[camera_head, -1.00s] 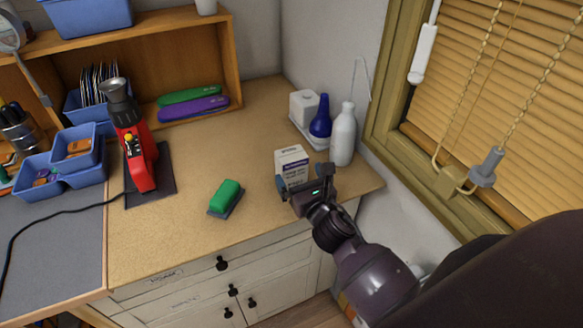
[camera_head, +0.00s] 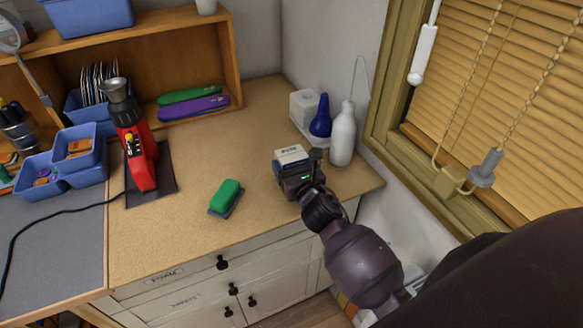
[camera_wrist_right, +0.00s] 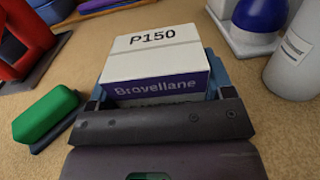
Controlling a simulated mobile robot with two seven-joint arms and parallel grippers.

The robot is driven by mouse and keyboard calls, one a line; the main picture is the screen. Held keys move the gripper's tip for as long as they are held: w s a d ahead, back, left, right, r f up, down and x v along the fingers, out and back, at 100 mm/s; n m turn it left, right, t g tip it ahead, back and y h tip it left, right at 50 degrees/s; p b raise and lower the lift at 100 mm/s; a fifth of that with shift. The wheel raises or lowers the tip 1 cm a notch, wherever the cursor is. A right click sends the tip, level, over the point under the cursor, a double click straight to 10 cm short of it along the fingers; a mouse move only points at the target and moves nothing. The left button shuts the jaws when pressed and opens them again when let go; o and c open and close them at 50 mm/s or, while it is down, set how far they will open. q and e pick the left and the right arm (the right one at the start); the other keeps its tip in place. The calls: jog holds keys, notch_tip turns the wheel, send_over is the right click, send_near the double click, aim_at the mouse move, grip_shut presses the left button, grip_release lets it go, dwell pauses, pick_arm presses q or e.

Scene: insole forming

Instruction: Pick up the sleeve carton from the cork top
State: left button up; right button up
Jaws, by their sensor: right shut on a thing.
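The sleeve carton (camera_head: 291,154) is a small white box with a purple band; it stands upright on the cork top (camera_head: 180,230) near the right end. In the right wrist view the carton (camera_wrist_right: 155,60) shows "P150" on its top and "Brovellane" on the band. My right gripper (camera_head: 296,174) is shut on the carton, with a blue finger on each side of it. The gripper hides the carton's lower part, so I cannot tell whether its base touches the cork. My left gripper is not in view.
A green sponge-like block (camera_head: 227,194) lies to the left. A red machine (camera_head: 136,150) stands further left.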

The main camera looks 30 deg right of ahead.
aim_at(292, 155)
jog(key=shift+c, duration=0.2)
notch_tip(292, 155, up, 5)
jog(key=p, duration=0.4)
jog(key=shift+f, duration=0.2)
jog(key=shift+r+p, duration=0.35)
jog(key=shift+p, duration=0.3)
notch_tip(292, 155, up, 3)
jog(key=shift+f+p, duration=0.1)
jog(key=shift+p, duration=0.65)
jog(key=shift+r, duration=0.3)
jog(key=shift+r+b, duration=0.3)
jog(key=shift+r, duration=0.2)
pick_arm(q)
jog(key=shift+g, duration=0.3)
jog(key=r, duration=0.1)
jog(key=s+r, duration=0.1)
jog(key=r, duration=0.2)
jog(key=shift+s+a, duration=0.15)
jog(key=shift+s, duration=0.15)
pick_arm(e)
jog(key=shift+r, duration=0.15)
